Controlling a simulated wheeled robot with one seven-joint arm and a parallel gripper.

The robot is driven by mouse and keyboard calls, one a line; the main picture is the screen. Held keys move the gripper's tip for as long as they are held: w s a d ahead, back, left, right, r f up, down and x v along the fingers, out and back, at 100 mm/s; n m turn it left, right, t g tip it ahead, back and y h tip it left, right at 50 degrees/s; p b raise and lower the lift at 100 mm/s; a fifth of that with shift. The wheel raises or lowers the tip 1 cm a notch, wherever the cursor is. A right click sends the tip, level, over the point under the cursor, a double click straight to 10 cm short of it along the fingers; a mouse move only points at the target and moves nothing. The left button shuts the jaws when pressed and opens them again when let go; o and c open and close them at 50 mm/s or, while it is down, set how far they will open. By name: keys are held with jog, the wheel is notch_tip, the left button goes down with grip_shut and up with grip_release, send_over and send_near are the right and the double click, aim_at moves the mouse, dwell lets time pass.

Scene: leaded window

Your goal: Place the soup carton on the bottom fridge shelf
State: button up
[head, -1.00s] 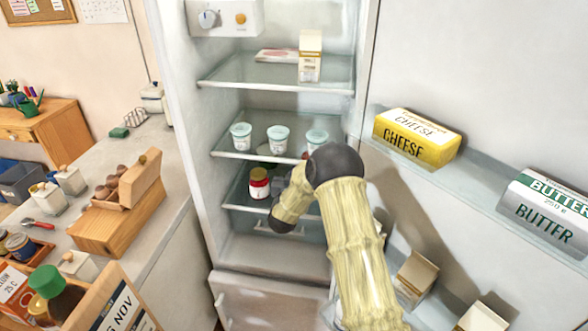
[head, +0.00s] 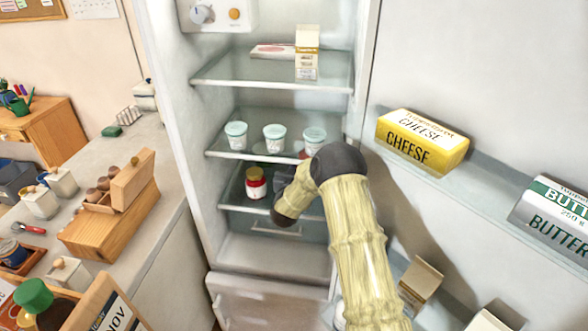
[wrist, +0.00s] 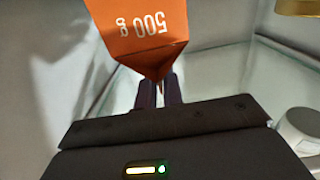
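The soup carton (wrist: 145,30) shows in the wrist view as an orange box with upside-down "500 g" lettering. It tapers to a narrow end between the two dark fingers of my gripper (wrist: 160,92), which are close together on it. In the head view my bent arm reaches into the open fridge at the height of the lower shelves and hides the gripper and carton. The lowest glass shelf (head: 232,206) holds a red jar with a white label (head: 256,183) at its left. A dark grey item or part beside the jar is unclear.
The shelf above holds white tubs (head: 274,138); the top shelf holds a cream carton (head: 307,52) and a flat pack (head: 272,51). The open door at right carries cheese (head: 422,142) and butter (head: 556,222). The fridge side wall (head: 180,110) bounds the left.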

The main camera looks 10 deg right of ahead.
jog(key=shift+o, duration=1.4)
jog(key=shift+s+a, duration=0.1)
jog(key=shift+a, duration=0.25)
jog(key=b+v, duration=0.3)
jog(key=v, duration=0.8)
jog(key=shift+s, duration=0.4)
jog(key=shift+s, duration=0.1)
jog(key=shift+a, duration=0.1)
